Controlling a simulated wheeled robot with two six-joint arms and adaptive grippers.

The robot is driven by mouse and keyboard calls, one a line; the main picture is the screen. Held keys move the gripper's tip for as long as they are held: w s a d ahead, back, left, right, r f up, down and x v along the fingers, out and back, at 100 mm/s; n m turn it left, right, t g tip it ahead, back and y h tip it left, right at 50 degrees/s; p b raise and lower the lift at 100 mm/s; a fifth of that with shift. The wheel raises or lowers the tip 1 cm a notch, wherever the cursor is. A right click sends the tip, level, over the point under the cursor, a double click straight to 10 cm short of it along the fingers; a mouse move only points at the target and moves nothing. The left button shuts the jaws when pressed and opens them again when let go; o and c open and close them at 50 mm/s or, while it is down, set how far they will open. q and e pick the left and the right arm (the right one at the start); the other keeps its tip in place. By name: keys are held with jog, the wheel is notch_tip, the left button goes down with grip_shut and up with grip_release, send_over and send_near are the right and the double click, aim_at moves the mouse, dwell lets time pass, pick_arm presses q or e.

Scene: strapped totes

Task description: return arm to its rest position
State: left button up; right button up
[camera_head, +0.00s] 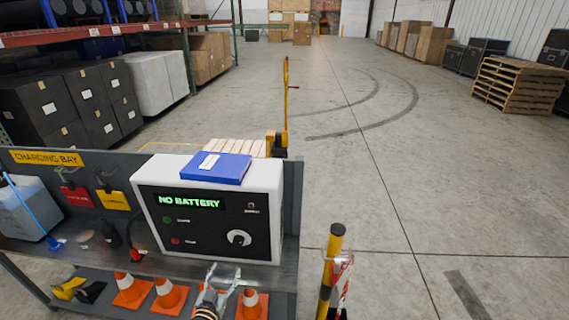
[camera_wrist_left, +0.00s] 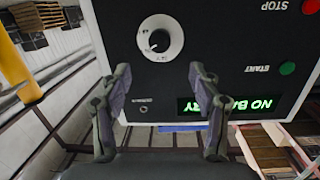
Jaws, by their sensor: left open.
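My left gripper (camera_head: 217,290) is low at the front edge of the charging bench in the head view, in front of the charger box. In the left wrist view the left gripper (camera_wrist_left: 162,80) has its two fingers apart with nothing between them, facing the charger's front panel. The charger (camera_head: 208,208) is a white box with a black front, a lit "NO BATTERY" display, green and red buttons and a knob. The knob (camera_wrist_left: 160,38) also shows in the left wrist view, upside down, beyond the fingertips. My right gripper is not in view.
A blue binder (camera_head: 217,168) lies on the charger. Orange cones (camera_head: 168,294) stand below the bench top (camera_head: 110,256). A yellow-black post (camera_head: 331,265) stands right of the bench. A translucent container (camera_head: 28,206) is at left. Open floor (camera_head: 440,200) lies to the right.

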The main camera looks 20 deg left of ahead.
pick_arm(q)
jog(key=s+d+f+m+g+h, duration=0.15)
jog(key=s+f+g, duration=0.25)
jog(key=s+f, duration=0.65)
jog(key=s+d+f+g, duration=0.2)
jog(key=s+f+g, duration=0.35)
jog(key=f, duration=1.05)
jog(key=s+d+f+g, duration=0.2)
jog(key=s+f+g, duration=0.1)
jog(key=s, duration=0.8)
jog(key=s+d+f+g, duration=0.1)
jog(key=s+f+g, duration=0.2)
jog(key=s+f, duration=0.3)
jog(key=s, duration=0.4)
jog(key=shift+s+d+h, duration=0.35)
jog(key=shift+s, duration=0.05)
jog(key=shift+f, duration=0.1)
